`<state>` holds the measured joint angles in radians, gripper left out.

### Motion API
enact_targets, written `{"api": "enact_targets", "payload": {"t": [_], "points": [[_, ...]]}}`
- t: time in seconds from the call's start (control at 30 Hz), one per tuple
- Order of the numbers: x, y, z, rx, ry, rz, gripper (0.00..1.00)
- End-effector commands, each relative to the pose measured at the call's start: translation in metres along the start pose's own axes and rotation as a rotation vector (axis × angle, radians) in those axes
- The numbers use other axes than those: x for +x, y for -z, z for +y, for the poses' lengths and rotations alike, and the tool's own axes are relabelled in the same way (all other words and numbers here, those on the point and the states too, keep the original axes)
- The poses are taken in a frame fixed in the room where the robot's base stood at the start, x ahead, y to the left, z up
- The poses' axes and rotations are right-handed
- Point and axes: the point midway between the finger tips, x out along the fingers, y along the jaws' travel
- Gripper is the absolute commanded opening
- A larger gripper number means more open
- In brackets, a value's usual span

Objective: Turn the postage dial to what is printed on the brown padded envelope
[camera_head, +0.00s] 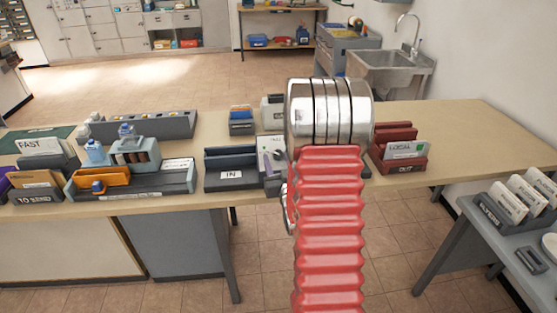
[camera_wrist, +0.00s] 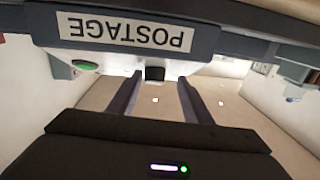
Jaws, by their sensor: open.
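In the wrist view my gripper (camera_wrist: 160,79) is open, its two dark fingers pointing at a grey panel with an upside-down POSTAGE label (camera_wrist: 124,31). A small black knob (camera_wrist: 155,73) shows between the fingertips; it may be the postage dial. I cannot tell whether the fingers touch it, and no setting is readable. In the head view my red arm and silver wrist hide my gripper and most of the postage machine (camera_head: 271,150). A tan-orange envelope (camera_head: 35,179) stands in the TO SEND holder (camera_head: 42,195) at left; it may be the brown padded envelope, but its print is unreadable.
A green button (camera_wrist: 85,66) is left of the knob. In the head view, the IN tray (camera_head: 231,175) is left of my arm and the red OUT holder (camera_head: 401,166) right. A grey side table (camera_head: 494,228) stands at right. Bare desk (camera_head: 460,135) lies towards the right end.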

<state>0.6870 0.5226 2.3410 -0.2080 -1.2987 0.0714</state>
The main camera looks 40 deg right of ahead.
Motion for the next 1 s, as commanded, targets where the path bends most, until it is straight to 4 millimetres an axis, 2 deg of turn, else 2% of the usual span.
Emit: {"api": "enact_targets", "payload": {"t": [0.2, 0.77, 0.8, 1.0], "points": [[-0.0018, 0.0001, 0.0099, 0.000, -0.017, 0.000, 0.45], [-0.0024, 0.0004, 0.0126, 0.000, -0.021, 0.001, 0.06], [-0.0054, 0.0002, 0.0079, 0.000, -0.021, 0.000, 0.05], [-0.0025, 0.0005, 0.0106, 0.003, -0.023, 0.001, 0.05]]}}
